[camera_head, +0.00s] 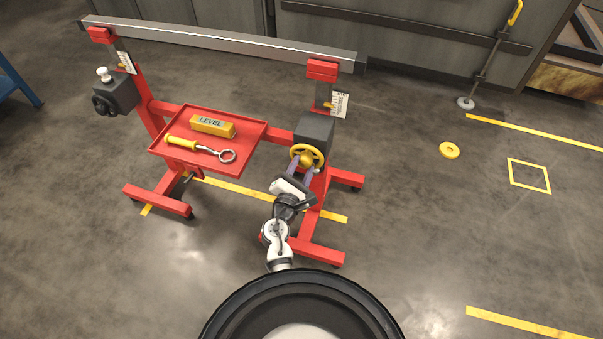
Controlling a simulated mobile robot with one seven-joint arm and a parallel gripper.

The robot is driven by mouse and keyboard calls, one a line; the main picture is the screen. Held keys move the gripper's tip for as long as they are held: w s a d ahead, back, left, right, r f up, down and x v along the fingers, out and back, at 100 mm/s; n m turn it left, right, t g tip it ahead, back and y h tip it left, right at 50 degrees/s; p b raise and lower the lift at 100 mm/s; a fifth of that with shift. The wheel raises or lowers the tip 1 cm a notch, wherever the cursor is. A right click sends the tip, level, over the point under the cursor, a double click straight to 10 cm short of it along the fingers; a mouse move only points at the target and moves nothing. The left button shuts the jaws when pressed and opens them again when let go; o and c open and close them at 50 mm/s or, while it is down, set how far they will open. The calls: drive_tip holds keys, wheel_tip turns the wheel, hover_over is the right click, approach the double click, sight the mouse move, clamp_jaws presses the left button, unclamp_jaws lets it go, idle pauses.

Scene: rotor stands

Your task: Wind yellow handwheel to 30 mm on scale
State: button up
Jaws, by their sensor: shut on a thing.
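The yellow handwheel (295,151) is on the dark gear box (316,130) of the right-hand red stand. My gripper (302,165) reaches up from below and is shut on the handwheel at its lower part. The fingers hide a little of the wheel. A white scale plate (340,104) is on the post above the box, beside the red clamp block (322,70). Its markings are too small to read. The left stand has its own white scale (126,62) and a black handwheel (103,106).
A red tray (256,131) between the stands holds an orange level (212,126) and a yellow-handled eye tool (200,146). A long grey beam (220,40) spans both stands. A yellow disc (449,150) lies on the floor at right, where the floor is mostly clear.

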drive_tip(key=m+b, duration=0.4)
drive_tip(key=m, duration=0.1)
drive_tip(key=shift+f+m, duration=0.1)
drive_tip(key=shift+m, duration=0.3)
drive_tip(key=m+b, duration=0.3)
drive_tip(key=m, duration=0.1)
drive_tip(key=shift+m+b, duration=0.3)
drive_tip(key=shift+b, duration=0.05)
drive_tip(key=shift+r, duration=0.2)
drive_tip(key=shift+w, duration=0.1)
drive_tip(key=o, duration=1)
drive_tip(key=shift+f, duration=0.1)
